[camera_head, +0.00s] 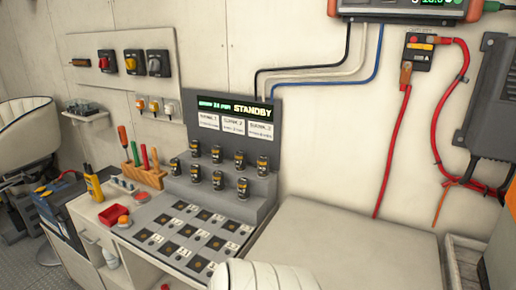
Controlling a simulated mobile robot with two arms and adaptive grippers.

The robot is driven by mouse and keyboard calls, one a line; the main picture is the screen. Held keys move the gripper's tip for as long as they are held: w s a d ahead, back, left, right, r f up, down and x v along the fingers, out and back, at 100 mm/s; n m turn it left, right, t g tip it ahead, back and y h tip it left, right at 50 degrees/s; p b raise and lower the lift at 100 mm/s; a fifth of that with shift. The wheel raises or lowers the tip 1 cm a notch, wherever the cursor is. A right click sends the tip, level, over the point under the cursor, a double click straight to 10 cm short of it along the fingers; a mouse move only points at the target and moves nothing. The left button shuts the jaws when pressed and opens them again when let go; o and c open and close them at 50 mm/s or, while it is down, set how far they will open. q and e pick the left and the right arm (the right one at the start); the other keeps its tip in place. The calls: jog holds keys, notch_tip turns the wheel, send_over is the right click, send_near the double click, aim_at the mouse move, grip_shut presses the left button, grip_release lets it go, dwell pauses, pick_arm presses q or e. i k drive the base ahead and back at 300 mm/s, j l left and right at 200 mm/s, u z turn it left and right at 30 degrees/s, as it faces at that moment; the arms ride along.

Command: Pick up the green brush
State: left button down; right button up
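A wooden rack (151,177) on the left part of the counter holds several upright tools. One of them has a slim green handle (135,153). It stands between an orange-handled tool (123,139) on its left and a red-handled tool (144,156) on its right. Only its handle shows; its lower end is hidden in the rack, so I cannot tell whether it is a brush. No other green brush can be made out. Neither of my grippers is in view.
A stepped grey stand (222,187) with several small cylinders is right of the rack. A yellow tool (93,183) and a red tray (112,215) are left and in front. A white ribbed shape (262,277) covers the bottom centre. The right counter (350,250) is bare.

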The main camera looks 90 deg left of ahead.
aim_at(133, 144)
jog(key=u, duration=2.1)
jog(key=j+u, duration=0.45)
jog(key=i+j+u, duration=0.15)
jog(key=u, duration=0.3)
jog(key=i+j+u, duration=0.2)
jog(key=j+u, duration=0.25)
jog(key=l+z, duration=0.1)
jog(key=z, duration=2.1)
jog(key=j+u, duration=0.1)
jog(key=u, duration=2.05)
